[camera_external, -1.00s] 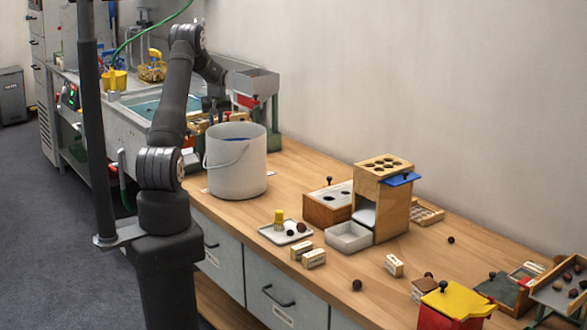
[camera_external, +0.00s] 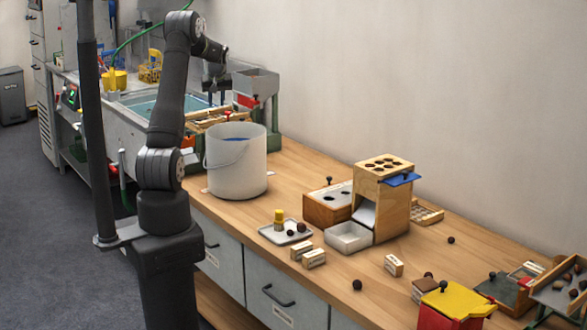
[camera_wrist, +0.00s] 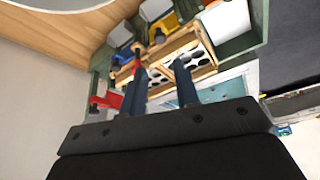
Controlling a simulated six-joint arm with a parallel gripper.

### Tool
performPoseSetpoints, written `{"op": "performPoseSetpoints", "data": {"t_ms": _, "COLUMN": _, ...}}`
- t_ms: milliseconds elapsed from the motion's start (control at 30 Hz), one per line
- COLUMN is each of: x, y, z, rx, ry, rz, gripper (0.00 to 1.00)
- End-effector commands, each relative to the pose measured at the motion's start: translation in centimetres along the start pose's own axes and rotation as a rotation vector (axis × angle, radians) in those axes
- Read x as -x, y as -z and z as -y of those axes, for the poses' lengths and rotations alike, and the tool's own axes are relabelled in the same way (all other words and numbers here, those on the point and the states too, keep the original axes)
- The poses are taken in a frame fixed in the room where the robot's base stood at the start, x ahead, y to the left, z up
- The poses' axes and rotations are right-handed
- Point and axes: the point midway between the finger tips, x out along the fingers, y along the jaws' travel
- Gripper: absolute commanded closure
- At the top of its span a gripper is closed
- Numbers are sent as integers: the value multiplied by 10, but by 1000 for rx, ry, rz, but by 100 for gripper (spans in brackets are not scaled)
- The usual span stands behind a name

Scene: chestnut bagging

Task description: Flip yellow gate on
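My gripper (camera_wrist: 160,84) points toward a wooden rack with round white holes (camera_wrist: 193,55) beside these hoppers. Its two dark blue fingers are apart with nothing clear between them. In the external view my gripper (camera_external: 216,100) hangs above the wooden rack behind the bucket. The yellow gate is not clearly visible there. I cannot tell its on or off position.
A white bucket (camera_external: 236,165) stands near my arm. A grey hopper (camera_external: 252,85) with a red part is right of my gripper. A wooden tower (camera_external: 394,213), trays, small blocks and a yellow-red box (camera_external: 459,300) occupy the bench to the right. The sink (camera_external: 143,103) lies left.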

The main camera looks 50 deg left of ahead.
Motion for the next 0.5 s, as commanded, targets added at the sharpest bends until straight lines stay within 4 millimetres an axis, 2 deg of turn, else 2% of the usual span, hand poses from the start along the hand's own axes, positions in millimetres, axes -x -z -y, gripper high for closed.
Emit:
{"op": "performPoseSetpoints", "data": {"t_ms": 33, "x": 14, "y": 1, "z": 0, "rx": 0, "ry": -2, "rz": -4, "gripper": 71}}
{"op": "performPoseSetpoints", "data": {"t_ms": 200, "x": 50, "y": 1, "z": 0, "rx": 0, "ry": -1, "rz": -3, "gripper": 71}}
{"op": "performPoseSetpoints", "data": {"t_ms": 333, "x": 68, "y": 0, "z": 0, "rx": 0, "ry": -1, "rz": -2, "gripper": 71}}
{"op": "performPoseSetpoints", "data": {"t_ms": 500, "x": 78, "y": 0, "z": 0, "rx": 0, "ry": 0, "rz": 0, "gripper": 71}}
